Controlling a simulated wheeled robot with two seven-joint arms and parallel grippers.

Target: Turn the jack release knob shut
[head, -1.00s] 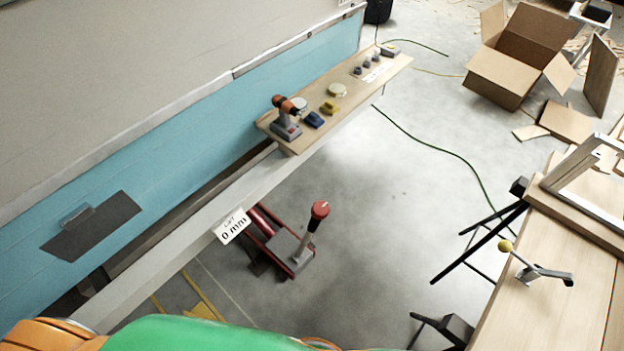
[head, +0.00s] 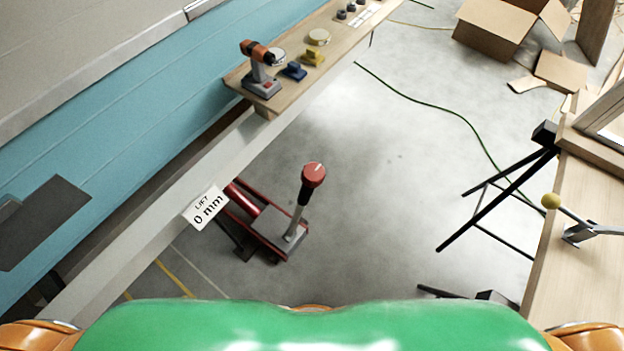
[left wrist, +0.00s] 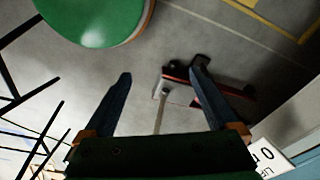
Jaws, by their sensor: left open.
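The red floor jack (head: 262,226) stands on the floor beside the white rail, under the blue wall. A grey lever rises from it and carries a round red knob (head: 313,173) at its top. My left gripper (left wrist: 160,74) shows only in the left wrist view. Its two dark fingers are spread wide and nothing is between them. The jack's body (left wrist: 178,94) lies below and beyond the fingers, with the right finger crossing part of it. The lever runs down the picture between the fingers; its knob end is hidden behind the gripper. My right gripper is not in view.
A "LIFT 0 mm" sign (head: 206,207) hangs on the white rail (head: 150,230). A wooden shelf (head: 292,92) holds a drill (head: 260,70) and clamps. A workbench (head: 580,265) on black trestle legs stands right.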

